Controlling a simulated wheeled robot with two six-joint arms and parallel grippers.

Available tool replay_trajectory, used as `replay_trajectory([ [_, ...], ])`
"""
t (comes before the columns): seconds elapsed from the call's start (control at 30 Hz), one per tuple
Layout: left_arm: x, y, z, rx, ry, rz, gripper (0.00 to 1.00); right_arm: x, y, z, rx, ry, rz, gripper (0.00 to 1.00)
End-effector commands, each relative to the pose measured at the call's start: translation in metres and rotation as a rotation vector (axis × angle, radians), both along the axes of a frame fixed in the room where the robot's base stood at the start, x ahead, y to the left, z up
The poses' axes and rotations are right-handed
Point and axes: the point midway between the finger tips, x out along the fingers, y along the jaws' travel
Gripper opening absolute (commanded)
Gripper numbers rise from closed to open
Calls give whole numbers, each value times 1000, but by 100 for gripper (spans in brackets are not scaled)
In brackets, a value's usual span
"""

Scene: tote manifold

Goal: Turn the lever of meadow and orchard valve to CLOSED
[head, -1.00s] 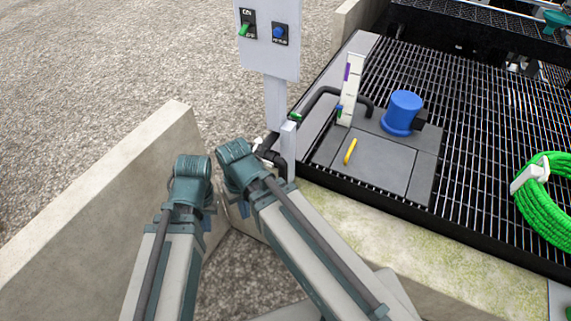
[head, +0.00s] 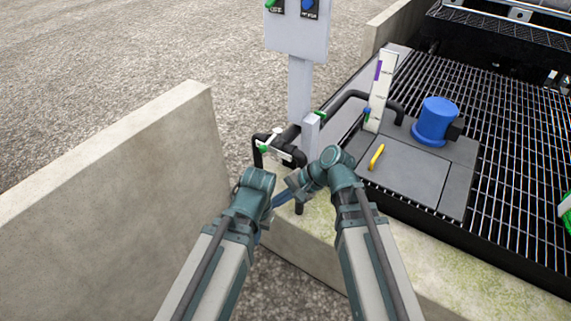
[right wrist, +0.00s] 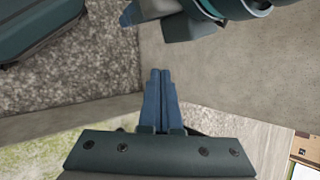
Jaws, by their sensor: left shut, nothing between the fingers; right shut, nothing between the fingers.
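A black pipe fitting (head: 291,155) with white parts and a small green piece (head: 265,149) stands in front of the grey post in the head view. The green piece may be a valve lever; no label is readable, so I cannot tell which valve it is or its position. Both my wrists are close together in front of and below this pipework, partly overlapping. In the right wrist view my right gripper (right wrist: 160,74) is shut and empty, over the concrete wall's foot. The blue fingertips of my left gripper (right wrist: 129,15) show at the top, partly cut off; it is shut and empty.
A low concrete wall (head: 110,190) is on the left. A grey panel (head: 297,35) on a post stands behind the pipework. A dark grating (head: 510,150) lies to the right, with a blue cylinder (head: 435,121) and a yellow handle (head: 376,157) on grey plates. A mossy ledge borders it.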

Motion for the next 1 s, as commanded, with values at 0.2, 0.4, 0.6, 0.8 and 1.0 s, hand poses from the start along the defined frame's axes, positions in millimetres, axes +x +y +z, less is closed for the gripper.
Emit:
replay_trajectory([
  [0.2, 0, 0, -93, 1, -1, -3, 0, 49, -12, -34, 367, 179, -327, 0],
  [0.4, 1, 0, -157, 1, -2, -5, 0, 89, -48, -35, 726, 374, -555, 0],
  [0.6, 1, 0, -202, 1, -3, -7, 0, 116, -94, -28, 1028, 549, -678, 0],
  [0.8, 1, 0, -219, 2, -3, -8, 0, 125, -121, -19, 1183, 643, -713, 0],
  [1.0, 1, 0, -219, 2, -3, -8, 0, 126, -126, -14, 1210, 661, -717, 0],
])
